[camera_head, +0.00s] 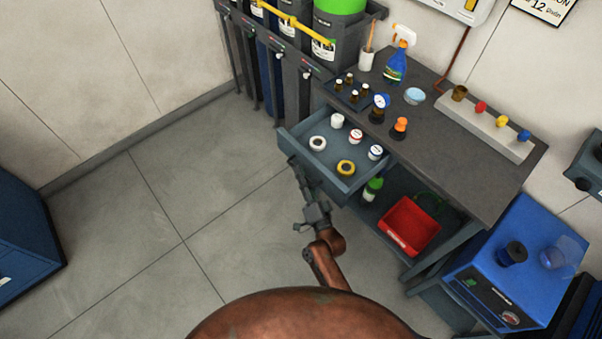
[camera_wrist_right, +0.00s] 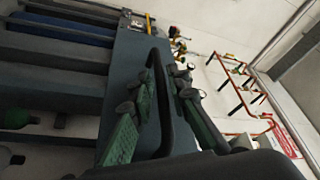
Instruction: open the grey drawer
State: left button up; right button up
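The grey drawer (camera_head: 322,172) is pulled out from under the workbench top in the head view, so its inside shows. It holds white pots, a white ring roll and a yellow ring roll. My right gripper (camera_head: 296,168) is at the drawer's front face. In the right wrist view the dark bar handle (camera_wrist_right: 164,125) of the drawer runs between the two fingers of my right gripper (camera_wrist_right: 164,82). The fingers look closed in on the bar from both sides. The drawer front (camera_wrist_right: 124,75) is beside them. My left gripper is not in view.
The workbench (camera_head: 470,165) carries a blue spray bottle (camera_head: 396,64), small bottles and a block with coloured knobs. A red bin (camera_head: 409,226) and a green-capped bottle (camera_head: 372,189) are on the shelf below. A blue machine (camera_head: 515,265) stands at right. Floor left of the drawer is clear.

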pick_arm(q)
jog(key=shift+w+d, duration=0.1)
pick_arm(e)
jog(key=v, duration=1.1)
jog(key=shift+s+f, duration=0.15)
jog(key=shift+s, duration=0.2)
jog(key=shift+d, duration=0.15)
